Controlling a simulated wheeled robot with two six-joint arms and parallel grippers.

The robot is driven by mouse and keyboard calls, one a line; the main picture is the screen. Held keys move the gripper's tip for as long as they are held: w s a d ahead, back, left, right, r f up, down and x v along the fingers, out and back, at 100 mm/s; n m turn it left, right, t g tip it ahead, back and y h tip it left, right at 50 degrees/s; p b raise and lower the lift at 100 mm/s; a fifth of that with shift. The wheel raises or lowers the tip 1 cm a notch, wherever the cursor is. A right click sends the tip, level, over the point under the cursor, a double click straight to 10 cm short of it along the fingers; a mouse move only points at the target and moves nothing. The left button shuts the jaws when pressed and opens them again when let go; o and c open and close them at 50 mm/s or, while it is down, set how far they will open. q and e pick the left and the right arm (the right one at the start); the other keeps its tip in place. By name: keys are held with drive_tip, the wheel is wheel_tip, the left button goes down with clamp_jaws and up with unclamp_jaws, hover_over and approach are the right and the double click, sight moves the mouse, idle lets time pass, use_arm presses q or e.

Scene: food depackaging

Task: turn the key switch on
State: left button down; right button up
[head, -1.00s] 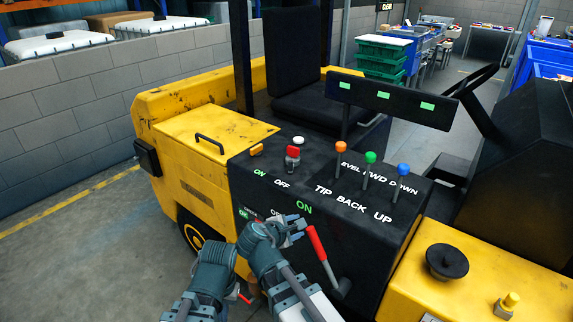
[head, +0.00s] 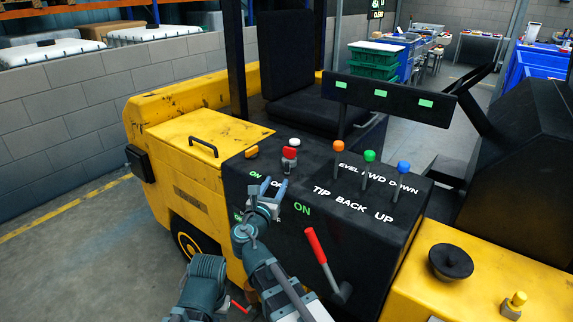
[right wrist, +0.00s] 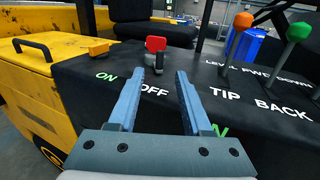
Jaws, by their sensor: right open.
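My left gripper does not show.
Levers with orange (head: 338,146), green (head: 369,156) and blue (head: 404,167) knobs stand to the right. A red-handled lever (head: 316,246) is on the console's front face.

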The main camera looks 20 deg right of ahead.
sight(286, 164)
drive_tip(key=x, duration=1.2)
drive_tip(key=shift+w+d, duration=0.2)
clamp_jaws()
idle(1.0)
